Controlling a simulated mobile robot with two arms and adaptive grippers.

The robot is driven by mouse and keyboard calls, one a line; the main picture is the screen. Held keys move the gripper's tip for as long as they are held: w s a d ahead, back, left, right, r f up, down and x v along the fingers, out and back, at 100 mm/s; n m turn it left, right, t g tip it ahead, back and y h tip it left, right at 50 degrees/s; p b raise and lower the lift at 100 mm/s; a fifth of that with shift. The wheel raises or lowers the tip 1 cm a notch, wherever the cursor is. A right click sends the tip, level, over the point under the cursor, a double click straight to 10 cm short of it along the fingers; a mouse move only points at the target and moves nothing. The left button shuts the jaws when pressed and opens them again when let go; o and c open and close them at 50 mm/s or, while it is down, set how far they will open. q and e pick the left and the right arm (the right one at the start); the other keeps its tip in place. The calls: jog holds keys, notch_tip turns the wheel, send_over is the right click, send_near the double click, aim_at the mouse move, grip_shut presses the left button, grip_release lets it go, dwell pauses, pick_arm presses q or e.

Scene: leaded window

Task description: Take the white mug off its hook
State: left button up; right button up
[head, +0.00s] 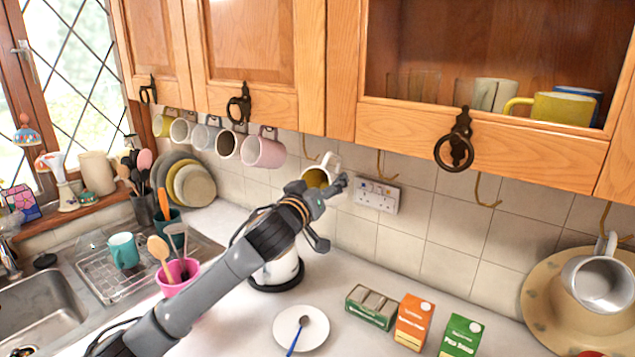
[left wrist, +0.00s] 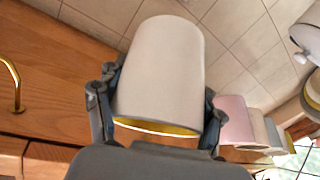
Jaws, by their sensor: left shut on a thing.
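The white mug (head: 331,162) has a yellow inside and shows in the head view under the wall cabinet, beside a brass hook (head: 309,150). My left gripper (head: 326,188) is shut on the mug. In the left wrist view the mug's pale body (left wrist: 160,75) fills the space between the two fingers, its yellow rim at the bottom. The gripper hides part of the mug in the head view. Its handle is not clear, and I cannot tell if it still touches the hook. My right gripper is not in view.
A pink mug (head: 264,150) and several others hang in a row to the left. Empty hooks (head: 383,166) are to the right. A white kettle (head: 278,270) stands below my left arm. A plate (head: 301,328) and small cartons (head: 413,322) lie on the worktop.

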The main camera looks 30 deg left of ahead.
pick_arm(q)
jog(key=shift+w+d, duration=0.1)
jog(key=shift+d, duration=0.25)
jog(key=shift+s+d+r, duration=0.1)
jog(key=shift+s+d, duration=0.1)
jog(key=shift+d, duration=0.3)
jog(key=shift+s+a+f+b, duration=0.15)
jog(key=shift+s+b, duration=0.05)
jog(key=shift+s, duration=0.75)
jog(key=shift+s+a+f+b, duration=0.1)
jog(key=shift+s+f+b, duration=0.05)
jog(key=shift+s, duration=0.8)
jog(key=s+a+f+p, duration=0.1)
jog(key=s+f+p, duration=0.2)
jog(key=s, duration=1)
jog(key=s+a+f+p, duration=0.2)
jog(key=s+f+p, duration=0.2)
jog(key=s, duration=0.9)
jog(key=shift+a+f+p, duration=0.15)
jog(key=shift+p, duration=0.2)
dwell(2.7)
